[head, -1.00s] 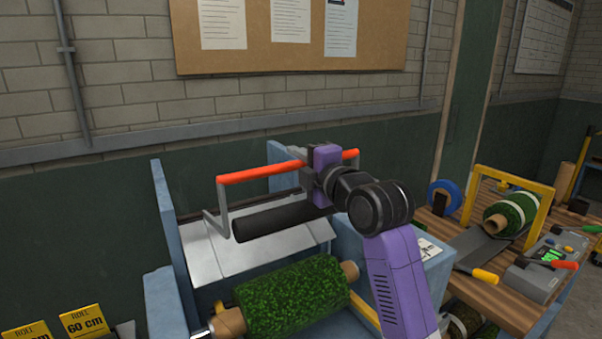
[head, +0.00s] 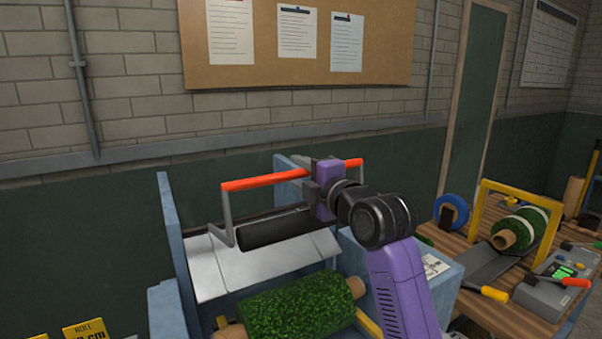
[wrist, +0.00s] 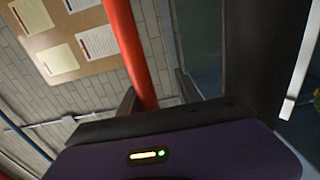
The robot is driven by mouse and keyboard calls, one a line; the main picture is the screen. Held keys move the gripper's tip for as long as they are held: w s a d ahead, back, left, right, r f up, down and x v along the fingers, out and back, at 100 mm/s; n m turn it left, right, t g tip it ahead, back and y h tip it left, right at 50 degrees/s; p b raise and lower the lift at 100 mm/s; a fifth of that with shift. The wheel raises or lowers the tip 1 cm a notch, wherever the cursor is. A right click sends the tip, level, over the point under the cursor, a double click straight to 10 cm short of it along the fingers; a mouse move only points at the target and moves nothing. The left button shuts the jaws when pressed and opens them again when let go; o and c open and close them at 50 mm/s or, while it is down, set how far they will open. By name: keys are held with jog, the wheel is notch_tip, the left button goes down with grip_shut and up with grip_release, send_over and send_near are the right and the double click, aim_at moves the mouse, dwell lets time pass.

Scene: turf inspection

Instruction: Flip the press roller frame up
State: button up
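The press roller frame (head: 228,219) is a grey metal bracket with a long red handle bar (head: 262,181) across its top and a dark roller (head: 272,229) below the bar. The frame stands raised above a green turf roll (head: 295,305). My gripper (head: 309,177) is at the right part of the bar, with a finger on each side of it. In the wrist view the red bar (wrist: 128,45) runs between the fingers, close to the left one, with a gap to the right one. The fingers look open around it. The bar's far right end shows past my gripper.
A sloping pale metal plate (head: 215,268) lies under the roller. Blue side posts (head: 172,225) flank the machine. At the right, a wooden bench (head: 500,312) carries another turf roll, a yellow arch (head: 480,205) and a grey control box (head: 545,298).

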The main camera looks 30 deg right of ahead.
jog(key=shift+s, duration=0.1)
jog(key=s+b, duration=0.2)
jog(key=s, duration=0.5)
jog(key=shift+s, duration=0.35)
